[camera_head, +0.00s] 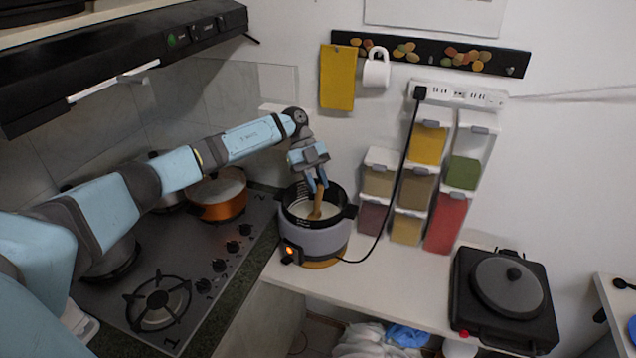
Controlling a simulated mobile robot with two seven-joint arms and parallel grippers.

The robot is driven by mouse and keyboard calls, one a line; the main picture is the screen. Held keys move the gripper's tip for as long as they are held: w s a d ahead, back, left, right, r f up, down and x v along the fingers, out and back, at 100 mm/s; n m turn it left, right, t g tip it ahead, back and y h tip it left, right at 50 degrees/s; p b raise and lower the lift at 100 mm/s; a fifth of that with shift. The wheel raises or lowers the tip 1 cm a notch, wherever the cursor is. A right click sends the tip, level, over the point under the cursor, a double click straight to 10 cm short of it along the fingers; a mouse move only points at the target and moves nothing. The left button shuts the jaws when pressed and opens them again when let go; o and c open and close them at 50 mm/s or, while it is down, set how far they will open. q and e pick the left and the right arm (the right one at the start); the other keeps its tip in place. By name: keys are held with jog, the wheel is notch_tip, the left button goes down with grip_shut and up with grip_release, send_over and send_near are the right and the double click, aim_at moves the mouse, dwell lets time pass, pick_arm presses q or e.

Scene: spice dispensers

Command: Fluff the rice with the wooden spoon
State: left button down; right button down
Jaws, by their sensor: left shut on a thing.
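A rice cooker (318,242) with a grey body, black rim and lit orange light stands open at the left end of the white counter. White rice (301,208) shows inside it. My left gripper (316,187) is above the cooker's opening, pointing down. It is shut on the wooden spoon (317,203), which stands nearly upright with its lower end in the cooker, at the rice. The spoon's tip is hard to make out. My right gripper is not in view.
An orange pot (218,194) sits on the stove (190,262) to the left. Spice dispensers (445,220) stand against the wall right of the cooker. A black cord (398,180) runs from the cooker to the power strip. A black portable cooktop with a lidded pan (507,285) stands at right.

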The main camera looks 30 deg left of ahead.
pick_arm(q)
jog(key=shift+s+d+r+p, duration=0.25)
jog(key=shift+r+p, duration=0.1)
jog(key=shift+r, duration=0.35)
jog(key=shift+s+d+r+p, duration=0.1)
jog(key=shift+s+r+p, duration=0.2)
jog(key=shift+r, duration=0.4)
jog(key=s+d+r, duration=0.3)
jog(key=r, duration=0.6)
jog(key=shift+r, duration=0.15)
jog(key=shift+r, duration=0.1)
notch_tip(320, 180, up, 5)
jog(key=shift+f, duration=0.15)
